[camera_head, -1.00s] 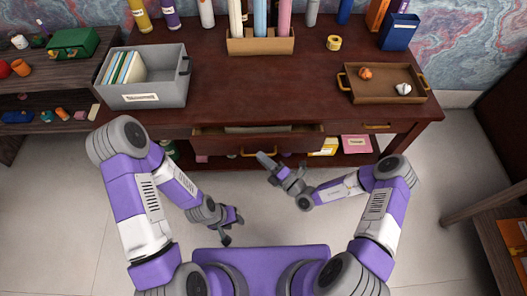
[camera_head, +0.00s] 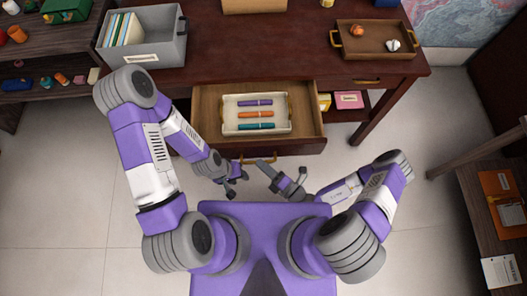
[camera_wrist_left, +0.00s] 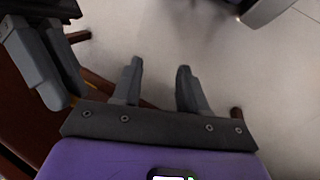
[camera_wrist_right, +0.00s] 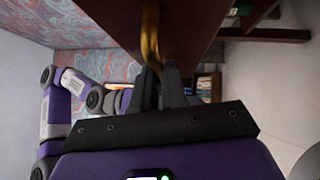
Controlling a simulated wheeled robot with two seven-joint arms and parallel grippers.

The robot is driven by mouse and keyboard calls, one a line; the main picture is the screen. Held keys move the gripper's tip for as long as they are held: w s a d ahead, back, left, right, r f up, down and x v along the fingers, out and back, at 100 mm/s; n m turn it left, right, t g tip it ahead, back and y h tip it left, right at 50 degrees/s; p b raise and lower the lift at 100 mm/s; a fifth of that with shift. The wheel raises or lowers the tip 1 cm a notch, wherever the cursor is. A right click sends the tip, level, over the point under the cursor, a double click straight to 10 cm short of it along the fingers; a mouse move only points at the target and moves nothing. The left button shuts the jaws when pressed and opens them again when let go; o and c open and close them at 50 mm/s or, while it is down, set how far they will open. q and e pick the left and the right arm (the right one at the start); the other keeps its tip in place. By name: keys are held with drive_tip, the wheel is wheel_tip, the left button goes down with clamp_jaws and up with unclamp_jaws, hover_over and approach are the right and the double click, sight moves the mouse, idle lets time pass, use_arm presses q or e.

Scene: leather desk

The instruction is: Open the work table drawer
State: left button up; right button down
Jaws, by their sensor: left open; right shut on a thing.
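The work table (camera_head: 285,55) is dark wood, and its drawer (camera_head: 207,120) stands pulled well out toward me. In the drawer lies a white tray (camera_head: 285,128) with a purple, an orange and a teal pen-like item. My right gripper (camera_head: 268,166) is at the drawer front. In the right wrist view its fingers (camera_wrist_right: 162,78) are shut on the brass drawer handle (camera_wrist_right: 151,35). My left gripper (camera_head: 236,188) is open and empty, below and left of the drawer front. The left wrist view shows its spread fingers (camera_wrist_left: 157,72) over bare floor.
On the table top stand a grey bin (camera_head: 145,55) with folders and a brown tray (camera_head: 347,45) with two small objects. A dark shelf (camera_head: 45,60) stands at the left and another wooden piece (camera_head: 480,215) at the right. The floor between is clear.

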drive_tip(key=shift+s, duration=0.25)
drive_tip(key=c, duration=1.2)
unclamp_jaws()
drive_tip(key=shift+o, duration=0.2)
drive_tip(key=v, duration=0.7)
drive_tip(key=shift+s+d, duration=0.15)
drive_tip(key=shift+d, duration=0.15)
